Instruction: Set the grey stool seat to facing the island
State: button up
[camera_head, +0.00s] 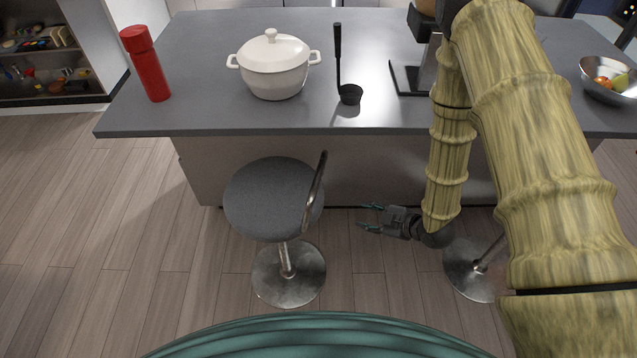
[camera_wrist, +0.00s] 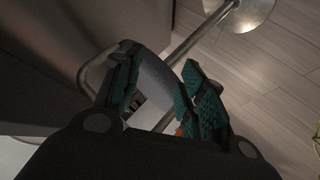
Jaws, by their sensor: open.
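The grey stool seat (camera_head: 266,200) is round and stands in front of the island (camera_head: 330,112). Its low metal back rail (camera_head: 316,190) is on the right side of the seat, so the seat faces left, along the island's front. My gripper (camera_head: 367,218) is open, to the right of the back rail and apart from it, with its fingers pointing left. In the wrist view, the seat (camera_wrist: 156,78) and the curved rail (camera_wrist: 88,72) show beyond my open fingers (camera_wrist: 162,82). Nothing is between the fingertips that I can see held.
A second stool's base (camera_head: 474,268) is behind my arm at right. On the island are a white pot (camera_head: 273,70), a red mill (camera_head: 147,65), a black ladle (camera_head: 349,94) and a fruit bowl (camera_head: 606,88). The wooden floor left of the stool is clear.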

jog(key=w+a+r+n+y+b, duration=0.3)
jog(key=w+r+n+y, duration=0.15)
jog(key=n, duration=0.25)
jog(key=n+g+y+b, duration=0.2)
jog(key=n+g+y, duration=0.15)
jog(key=n, duration=0.55)
send_near(319, 175)
jog(key=w, duration=0.1)
jog(key=shift+g, duration=0.25)
jog(key=x, duration=0.3)
jog(key=p+x, duration=0.1)
jog(key=x, duration=0.6)
jog(key=shift+w+f+p, duration=0.15)
jog(key=shift+f+p, duration=0.2)
jog(key=shift+f, duration=0.1)
jog(key=shift+c, duration=0.2)
grip_shut()
